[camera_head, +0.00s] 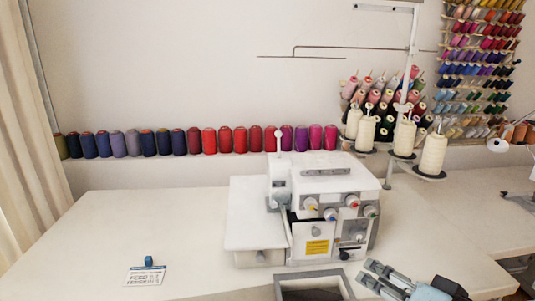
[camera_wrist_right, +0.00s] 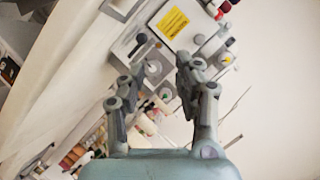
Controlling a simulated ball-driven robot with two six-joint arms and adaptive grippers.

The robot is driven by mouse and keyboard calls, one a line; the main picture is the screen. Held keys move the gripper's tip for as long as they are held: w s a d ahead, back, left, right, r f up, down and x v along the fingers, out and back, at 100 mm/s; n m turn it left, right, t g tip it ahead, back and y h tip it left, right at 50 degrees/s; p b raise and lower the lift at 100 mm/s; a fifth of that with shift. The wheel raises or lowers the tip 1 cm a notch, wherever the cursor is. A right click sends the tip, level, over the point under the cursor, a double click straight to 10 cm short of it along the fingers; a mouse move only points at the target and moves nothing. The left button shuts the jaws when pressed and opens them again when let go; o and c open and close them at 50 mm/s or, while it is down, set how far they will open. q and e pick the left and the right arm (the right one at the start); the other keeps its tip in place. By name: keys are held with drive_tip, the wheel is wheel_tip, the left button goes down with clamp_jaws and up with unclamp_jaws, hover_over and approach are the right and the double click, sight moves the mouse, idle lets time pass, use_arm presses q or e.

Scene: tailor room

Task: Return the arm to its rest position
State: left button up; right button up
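My right gripper (camera_head: 367,270) is at the bottom right of the head view, in front of the white sewing machine (camera_head: 336,185). Its two grey fingers point toward the machine. In the right wrist view, the fingers (camera_wrist_right: 160,68) stand apart with no object held between them. The machine, with its yellow label (camera_wrist_right: 173,22), lies beyond the fingertips there. I cannot tell the exact gap between fingertips and machine. My left gripper and left arm are not in view.
A dark, grey-rimmed box (camera_head: 312,274) is at the bottom, left of my right gripper. A printed card (camera_head: 145,276) with a small blue object (camera_head: 149,261) is on the white table (camera_head: 120,220). Cream thread cones (camera_head: 433,155) stand behind right. The table's left part is mostly clear.

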drive_tip(key=s+d+f+n+g+h+b, duration=0.15)
drive_tip(key=s+f, duration=0.35)
drive_tip(key=f, duration=0.6)
drive_tip(key=s+d+f+g+h, duration=0.1)
drive_tip(key=s+d+f+g, duration=0.3)
drive_tip(key=f, duration=0.6)
drive_tip(key=s+f+g+h+b, duration=0.1)
drive_tip(key=s+f, duration=0.5)
drive_tip(key=f, duration=0.5)
drive_tip(key=s+d+f+n+g, duration=0.1)
drive_tip(key=s+f, duration=0.3)
drive_tip(key=s, duration=0.4)
drive_tip(key=s+d+f+n+g+h, duration=0.1)
drive_tip(key=s+f+n+g, duration=0.1)
drive_tip(key=s+f, duration=0.3)
drive_tip(key=s+d+f+n+g+b, duration=0.1)
drive_tip(key=s+f, duration=0.4)
drive_tip(key=s, duration=0.8)
drive_tip(key=shift+s+d+n+g, duration=0.2)
drive_tip(key=shift+d+n+g, duration=0.35)
drive_tip(key=shift+g, duration=0.3)
